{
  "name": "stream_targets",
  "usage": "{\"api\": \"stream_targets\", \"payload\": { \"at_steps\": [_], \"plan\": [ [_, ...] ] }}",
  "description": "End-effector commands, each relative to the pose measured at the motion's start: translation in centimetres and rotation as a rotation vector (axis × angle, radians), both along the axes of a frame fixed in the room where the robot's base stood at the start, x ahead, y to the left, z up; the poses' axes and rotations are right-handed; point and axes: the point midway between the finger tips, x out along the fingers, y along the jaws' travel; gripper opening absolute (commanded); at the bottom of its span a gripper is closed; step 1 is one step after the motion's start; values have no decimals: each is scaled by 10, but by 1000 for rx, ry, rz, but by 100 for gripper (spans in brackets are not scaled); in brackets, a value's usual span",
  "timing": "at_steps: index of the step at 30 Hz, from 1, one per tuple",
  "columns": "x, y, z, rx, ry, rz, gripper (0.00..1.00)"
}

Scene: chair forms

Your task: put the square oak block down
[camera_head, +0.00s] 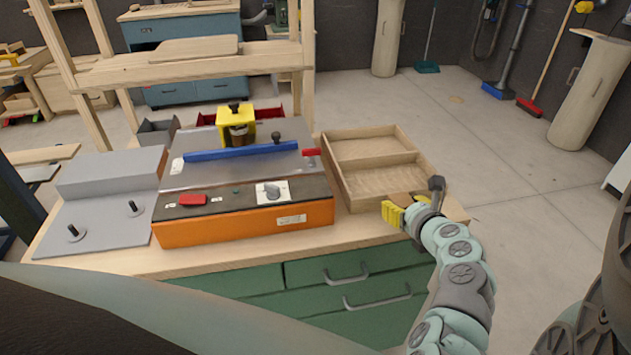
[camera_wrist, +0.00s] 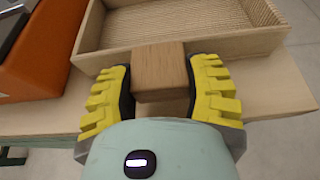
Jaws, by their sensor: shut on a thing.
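The square oak block (camera_wrist: 158,68) is brown wood and sits between the yellow fingers of my gripper (camera_wrist: 160,90) in the wrist view. My gripper is shut on it. In the head view my gripper (camera_head: 406,208) is at the front right of the bench, by the near edge of the wooden tray (camera_head: 347,182). The block is mostly hidden there. In the wrist view the block overlaps the tray's near wall (camera_wrist: 230,45). I cannot tell whether the block touches the tray or the bench top.
The wooden bench top (camera_head: 112,262) carries an orange machine (camera_head: 240,225) left of the tray and a grey fixture with pegs (camera_head: 100,215) at the far left. The tray has two compartments, both looking empty. Green drawers (camera_head: 345,285) are below. A narrow bare strip lies along the front edge.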

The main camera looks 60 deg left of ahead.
Motion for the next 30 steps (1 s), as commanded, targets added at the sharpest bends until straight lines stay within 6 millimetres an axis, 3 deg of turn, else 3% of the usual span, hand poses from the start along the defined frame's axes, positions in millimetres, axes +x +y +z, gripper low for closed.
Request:
{"api": "stream_targets", "payload": {
  "at_steps": [1,4,18,19,26,30],
  "plan": [
    [-2,0,-14,-2,-2,4,16],
    [-3,-3,-24,-2,0,3,16],
    [-3,-5,-27,-1,1,-3,16],
    [-3,-5,-26,-1,1,-2,56],
    [-2,-5,-26,-1,0,-4,80],
    [-2,-5,-26,-1,0,-4,82]
  ]
}}
